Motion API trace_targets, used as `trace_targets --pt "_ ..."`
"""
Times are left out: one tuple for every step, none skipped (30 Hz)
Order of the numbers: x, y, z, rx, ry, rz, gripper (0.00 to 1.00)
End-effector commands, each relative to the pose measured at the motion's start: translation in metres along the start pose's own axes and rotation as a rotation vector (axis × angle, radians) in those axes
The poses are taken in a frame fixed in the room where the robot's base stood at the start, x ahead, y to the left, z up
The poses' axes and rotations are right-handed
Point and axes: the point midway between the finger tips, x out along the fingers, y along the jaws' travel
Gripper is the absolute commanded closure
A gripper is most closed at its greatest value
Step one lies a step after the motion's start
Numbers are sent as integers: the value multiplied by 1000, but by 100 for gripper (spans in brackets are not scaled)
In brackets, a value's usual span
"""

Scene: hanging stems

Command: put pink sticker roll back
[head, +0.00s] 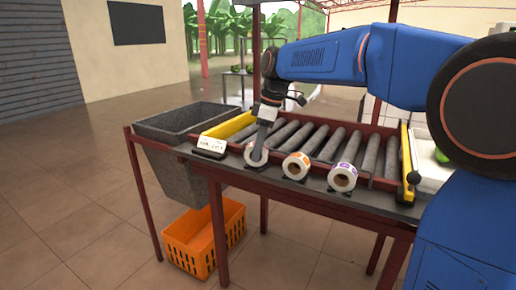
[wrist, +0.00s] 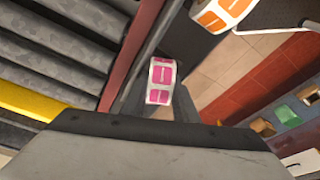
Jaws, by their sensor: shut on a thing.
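The pink sticker roll (wrist: 161,80) is white with pink labels and sits between the dark fingers of my gripper (wrist: 168,100) in the wrist view. In the head view my gripper (head: 258,140) reaches down to the front ledge of the roller table, shut on the pink roll (head: 256,156). The roll is at the ledge, left of the orange sticker roll (head: 296,166). I cannot tell whether it touches the ledge. The orange roll also shows in the wrist view (wrist: 222,13). A purple sticker roll (head: 343,177) stands farther right on the ledge.
A small white label card (head: 211,144) stands on the ledge to the left. A grey bin (head: 172,131) stands left of the table, with an orange crate (head: 203,238) on the floor below. The conveyor rollers (head: 318,140) look empty between yellow end rails.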

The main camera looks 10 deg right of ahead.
Motion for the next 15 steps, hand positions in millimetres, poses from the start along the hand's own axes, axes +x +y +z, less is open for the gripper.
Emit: trace_targets --pt "1 0 0 0 0 0 100" --pt "1 0 0 0 0 0 100" --pt "2 0 0 0 0 0 100" --pt "2 0 1 0 0 0 100" --pt "3 0 1 0 0 0 100" --pt "3 0 1 0 0 0 100" --pt "4 0 1 0 0 0 100" --pt "4 0 1 0 0 0 100" --pt "4 0 1 0 0 0 67" --pt "4 0 1 0 0 0 60" --pt "4 0 1 0 0 1 52" --pt "4 0 1 0 0 1 52" --pt "4 1 1 0 1 2 52" --pt "4 1 1 0 1 2 52" --pt "4 1 1 0 1 3 52"
